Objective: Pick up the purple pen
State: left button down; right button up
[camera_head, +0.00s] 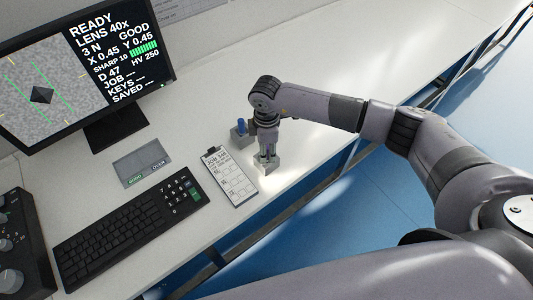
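I cannot make out a clearly purple pen. My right gripper (267,155) points down at a small grey block (271,168) near the table's front edge. Its fingers are small and dark here, and I cannot tell whether they are open or shut or have anything between them. Whatever stands in that block is hidden by the gripper. A short blue pen-like thing (242,126) stands upright in another grey block (238,138), just behind and left of the gripper. My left gripper is not in view.
A clipboard with a form (232,178) lies left of the gripper. Further left are a black keyboard (130,225), a grey two-label pad (141,163), a monitor (90,65) and a dark knob panel (15,250). The white table (360,60) is clear behind my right arm.

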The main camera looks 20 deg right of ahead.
grip_shut()
jog(key=shift+r, duration=0.15)
notch_tip(320, 180, up, 20)
jog(key=b, duration=0.4)
jog(key=shift+f, duration=0.2)
dwell(0.5)
